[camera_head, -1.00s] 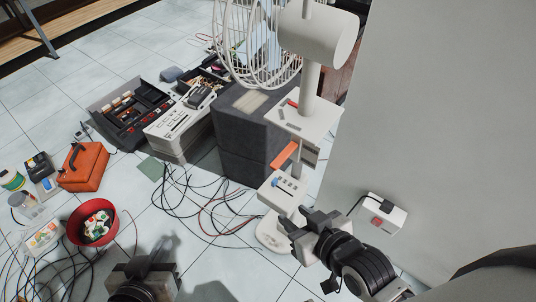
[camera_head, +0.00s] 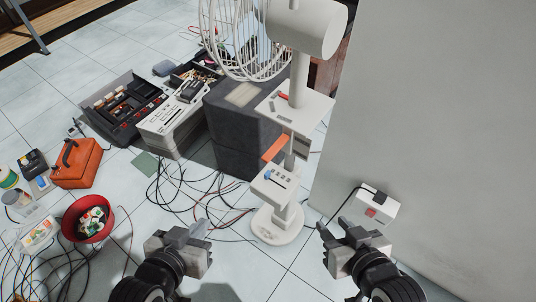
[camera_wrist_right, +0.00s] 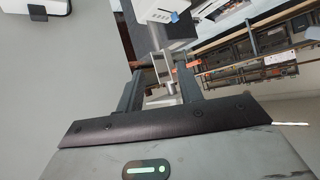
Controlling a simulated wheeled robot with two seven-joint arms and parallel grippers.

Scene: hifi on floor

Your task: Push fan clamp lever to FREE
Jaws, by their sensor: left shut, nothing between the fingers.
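The white fan (camera_head: 313,28) stands on the floor at centre, with its round base (camera_head: 276,225) at the bottom. An orange lever-like piece (camera_head: 275,148) sticks out left from its column, below a white plate (camera_head: 306,108) with a small red piece (camera_head: 283,96). I cannot read any FREE mark. A control box (camera_head: 274,182) with a blue knob sits lower on the column. My left gripper (camera_head: 203,229) is shut and empty, left of the base and apart from it. My right gripper (camera_head: 333,225) is open and empty, right of the base; its spread fingers also show in the right wrist view (camera_wrist_right: 160,85).
A grey panel (camera_head: 430,110) fills the right side, with a white box (camera_head: 376,206) with a red button beside it. Dark speaker-like boxes (camera_head: 240,130) stand behind the fan. Cables (camera_head: 170,195), a red bowl (camera_head: 88,218) and an orange case (camera_head: 78,162) lie at left.

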